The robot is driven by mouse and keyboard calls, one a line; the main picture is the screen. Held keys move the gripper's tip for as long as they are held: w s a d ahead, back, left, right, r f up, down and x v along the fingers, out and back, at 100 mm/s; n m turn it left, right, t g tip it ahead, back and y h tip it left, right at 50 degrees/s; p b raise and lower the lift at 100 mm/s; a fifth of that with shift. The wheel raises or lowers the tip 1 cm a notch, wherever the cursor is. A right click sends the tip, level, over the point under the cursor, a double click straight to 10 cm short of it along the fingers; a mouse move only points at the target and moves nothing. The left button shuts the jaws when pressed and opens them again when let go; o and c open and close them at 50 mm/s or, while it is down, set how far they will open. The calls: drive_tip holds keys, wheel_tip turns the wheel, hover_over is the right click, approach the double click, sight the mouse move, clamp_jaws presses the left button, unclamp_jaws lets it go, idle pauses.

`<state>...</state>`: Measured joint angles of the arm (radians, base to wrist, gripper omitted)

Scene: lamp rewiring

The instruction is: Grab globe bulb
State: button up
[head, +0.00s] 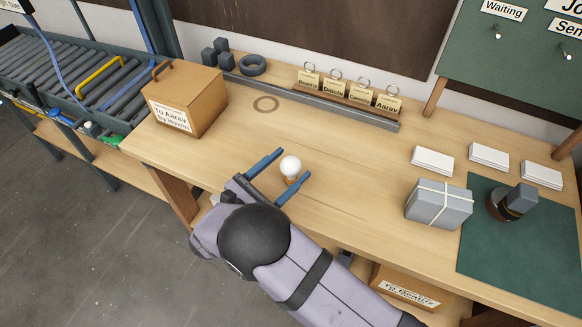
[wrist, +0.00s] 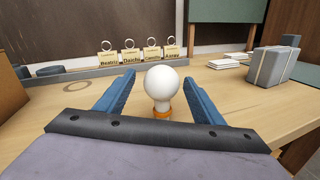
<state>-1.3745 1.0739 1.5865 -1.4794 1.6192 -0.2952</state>
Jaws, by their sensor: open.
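The white globe bulb (head: 291,166) stands upright on the wooden table (head: 345,200) near its front edge. In the wrist view the globe bulb (wrist: 164,84) shows a round white top, a narrower neck and an orange base (wrist: 164,114). My gripper (head: 286,174) is open, with its blue fingers on either side of the bulb. In the wrist view my gripper (wrist: 158,88) has the bulb roughly midway between its fingers, with a gap on both sides. The bulb's lowest part is partly hidden by the gripper's dark crossbar.
A cardboard box (head: 185,98) stands at the left. A rack of name tags (head: 347,92) stands along the back rail. The table's middle is clear.

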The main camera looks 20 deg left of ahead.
drive_tip(key=shift+w+d+r+p, duration=0.1)
drive_tip(key=shift+w+d+p, duration=0.1)
drive_tip(key=shift+w+p, duration=0.3)
drive_tip(key=shift+p+x, duration=0.85)
drive_tip(key=shift+x, duration=1.2)
drive_tip(key=c, duration=1.1)
